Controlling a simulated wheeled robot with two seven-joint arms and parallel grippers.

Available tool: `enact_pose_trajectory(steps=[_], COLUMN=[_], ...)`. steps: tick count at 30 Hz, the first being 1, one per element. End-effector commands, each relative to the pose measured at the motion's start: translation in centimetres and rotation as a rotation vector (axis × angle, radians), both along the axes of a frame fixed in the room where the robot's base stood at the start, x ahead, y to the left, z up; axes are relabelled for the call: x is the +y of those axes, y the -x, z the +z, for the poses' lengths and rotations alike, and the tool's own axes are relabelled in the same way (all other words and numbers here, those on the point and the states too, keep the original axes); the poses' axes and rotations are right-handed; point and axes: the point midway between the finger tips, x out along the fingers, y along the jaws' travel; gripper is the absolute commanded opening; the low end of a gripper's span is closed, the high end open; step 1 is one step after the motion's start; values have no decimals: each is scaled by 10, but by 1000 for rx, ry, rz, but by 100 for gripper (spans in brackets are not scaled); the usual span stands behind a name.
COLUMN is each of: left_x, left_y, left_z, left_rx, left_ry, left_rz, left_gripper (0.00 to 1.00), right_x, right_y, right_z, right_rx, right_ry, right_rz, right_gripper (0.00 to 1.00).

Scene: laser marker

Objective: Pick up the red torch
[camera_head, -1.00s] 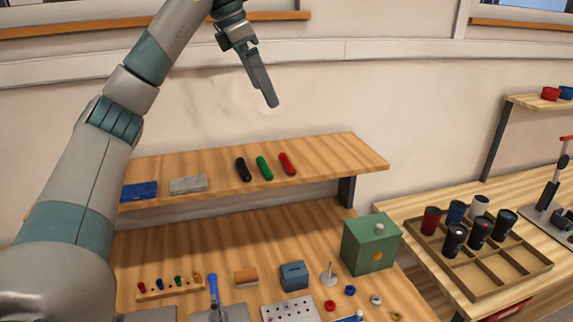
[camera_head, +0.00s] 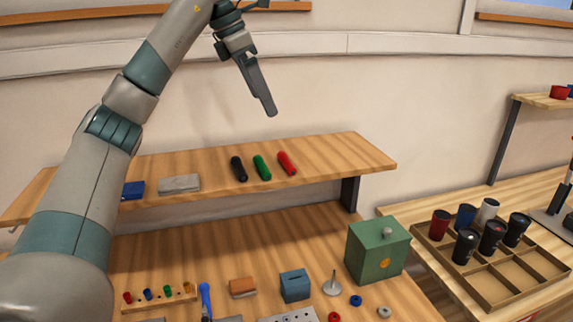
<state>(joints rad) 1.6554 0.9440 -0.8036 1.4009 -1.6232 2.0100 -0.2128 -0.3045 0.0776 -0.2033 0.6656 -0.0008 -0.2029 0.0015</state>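The red torch (camera_head: 287,163) lies on the wooden wall shelf (camera_head: 340,154), at the right end of a row of three. A green torch (camera_head: 262,167) and a black torch (camera_head: 239,169) lie to its left. My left gripper (camera_head: 270,112) is above the shelf, pointing down and a little right, apart from the red torch. Its fingers show edge-on and overlap, so I cannot see whether there is a gap between them. Nothing shows in them. My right gripper is out of view.
A blue box (camera_head: 133,190) and a grey block (camera_head: 179,183) lie on the shelf's left part. Below are a green box (camera_head: 377,250), a peg rack (camera_head: 160,298) and small parts. A divided tray (camera_head: 490,290) with several cups stands at right.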

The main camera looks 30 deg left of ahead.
Motion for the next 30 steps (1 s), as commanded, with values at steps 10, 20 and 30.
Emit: enact_pose_trajectory(steps=[10, 20, 30], left_x=[-4, -13, -23], left_y=[-6, -21, -36], left_z=[-17, -61, -105], left_rx=[2, 4, 3], left_ry=[1, -1, 0], left_rz=[-2, -1, -1], left_gripper=[97, 97, 97], right_x=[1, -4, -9], right_y=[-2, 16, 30], right_z=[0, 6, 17], right_rx=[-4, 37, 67], right_ry=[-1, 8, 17], right_rz=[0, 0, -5], right_gripper=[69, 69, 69])
